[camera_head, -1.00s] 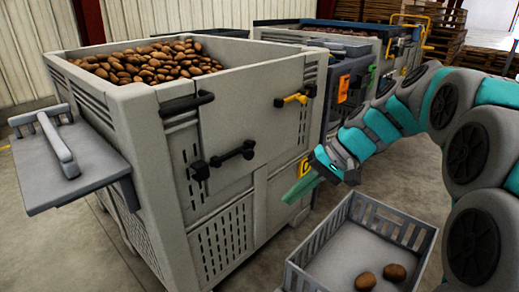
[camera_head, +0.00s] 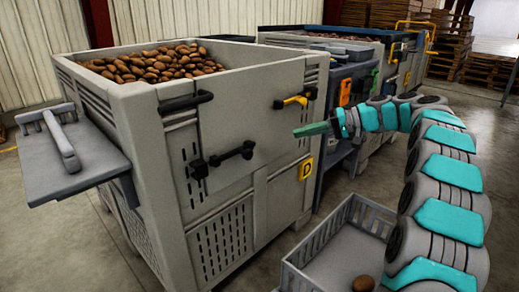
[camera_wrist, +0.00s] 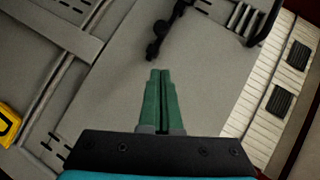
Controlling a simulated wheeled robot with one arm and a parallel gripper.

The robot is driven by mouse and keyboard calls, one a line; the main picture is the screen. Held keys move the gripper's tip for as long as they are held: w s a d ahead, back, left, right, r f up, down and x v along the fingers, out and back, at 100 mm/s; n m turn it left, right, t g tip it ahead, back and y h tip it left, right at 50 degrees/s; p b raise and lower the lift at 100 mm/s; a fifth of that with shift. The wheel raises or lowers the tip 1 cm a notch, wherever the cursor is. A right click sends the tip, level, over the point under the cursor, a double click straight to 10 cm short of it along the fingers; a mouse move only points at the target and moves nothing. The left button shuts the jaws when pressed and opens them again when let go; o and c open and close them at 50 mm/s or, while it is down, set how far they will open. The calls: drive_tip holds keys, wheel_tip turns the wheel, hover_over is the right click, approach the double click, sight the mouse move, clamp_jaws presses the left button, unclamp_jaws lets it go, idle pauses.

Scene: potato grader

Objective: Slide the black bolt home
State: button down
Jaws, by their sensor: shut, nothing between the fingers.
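The black bolt (camera_head: 231,153) lies across the front panel of the large grey potato bin, with a knob at each end. It also shows in the wrist view (camera_wrist: 158,38), ahead of the fingertips and apart from them. My gripper (camera_head: 296,132) has green fingers, closed together and empty, to the right of the bolt and a little higher in the head view. In the wrist view the two fingers (camera_wrist: 160,73) lie side by side, pointing at the panel. Whether the fingertips touch the panel cannot be told, but no contact with the bolt shows.
The grey bin (camera_head: 240,95) is full of potatoes. A black handle (camera_head: 186,102) sits above the bolt, and a yellow latch (camera_head: 295,101) is at upper right. A yellow D plate (camera_head: 305,168) is low right. A grey crate (camera_head: 310,250) stands on the floor. A side shelf (camera_head: 75,165) juts left.

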drive_tip(key=shift+w+d, duration=0.3)
drive_tip(key=shift+w, duration=0.05)
drive_tip(key=s+x, duration=0.2)
drive_tip(key=x, duration=1.1)
drive_tip(key=shift+s+f, duration=0.3)
drive_tip(key=shift+a, duration=0.1)
